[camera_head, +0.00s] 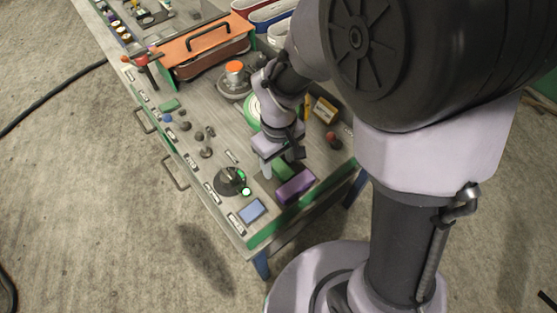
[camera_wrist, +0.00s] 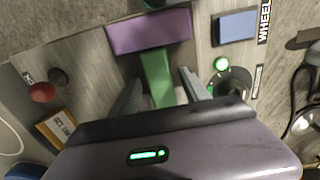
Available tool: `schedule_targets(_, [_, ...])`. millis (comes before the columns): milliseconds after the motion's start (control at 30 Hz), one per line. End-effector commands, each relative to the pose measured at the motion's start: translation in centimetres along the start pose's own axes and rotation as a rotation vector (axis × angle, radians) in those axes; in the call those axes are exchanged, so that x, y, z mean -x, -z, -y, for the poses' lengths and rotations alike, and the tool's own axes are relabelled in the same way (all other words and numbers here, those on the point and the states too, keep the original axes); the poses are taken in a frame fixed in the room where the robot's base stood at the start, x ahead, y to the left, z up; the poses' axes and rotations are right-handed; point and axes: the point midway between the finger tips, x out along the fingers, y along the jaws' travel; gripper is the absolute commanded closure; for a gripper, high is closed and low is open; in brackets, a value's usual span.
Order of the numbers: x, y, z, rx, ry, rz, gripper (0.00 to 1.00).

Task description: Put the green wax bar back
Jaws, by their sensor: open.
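A green bar (camera_wrist: 156,68), which looks like the green wax bar, lies on the grey bench top. Its far end meets or nearly meets a purple block (camera_wrist: 150,36); its near end is hidden behind my gripper. In the head view the bar (camera_head: 284,172) shows beside the purple block (camera_head: 295,186), partly covered by my gripper. My gripper (camera_wrist: 161,88) is open, one finger on each side of the bar, with gaps visible. In the head view my gripper (camera_head: 281,162) is low over the bench's near end. I cannot tell its exact height.
A blue block (camera_head: 252,211) lies near the bench corner, beside a black device (camera_head: 229,181) with a lit green button (camera_head: 246,191). A yellow box (camera_head: 325,110) and red knob (camera_head: 331,137) stand behind. A smaller green block (camera_head: 169,105) lies near the left edge.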

Motion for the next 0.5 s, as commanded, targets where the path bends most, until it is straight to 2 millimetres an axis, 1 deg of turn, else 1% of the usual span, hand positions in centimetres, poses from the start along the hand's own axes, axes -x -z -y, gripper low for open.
schedule_targets(200, [6.4, 0.1, -0.1, 0.000, -0.002, -0.006, 0.46])
schedule_targets(300, [9.0, 0.1, 0.0, -0.001, -0.002, -0.006, 0.46])
schedule_targets(400, [10.8, 0.1, 0.0, 0.000, -0.002, -0.004, 0.46])
schedule_targets(500, [11.9, 0.0, 0.0, -0.006, -0.001, -0.006, 0.46])
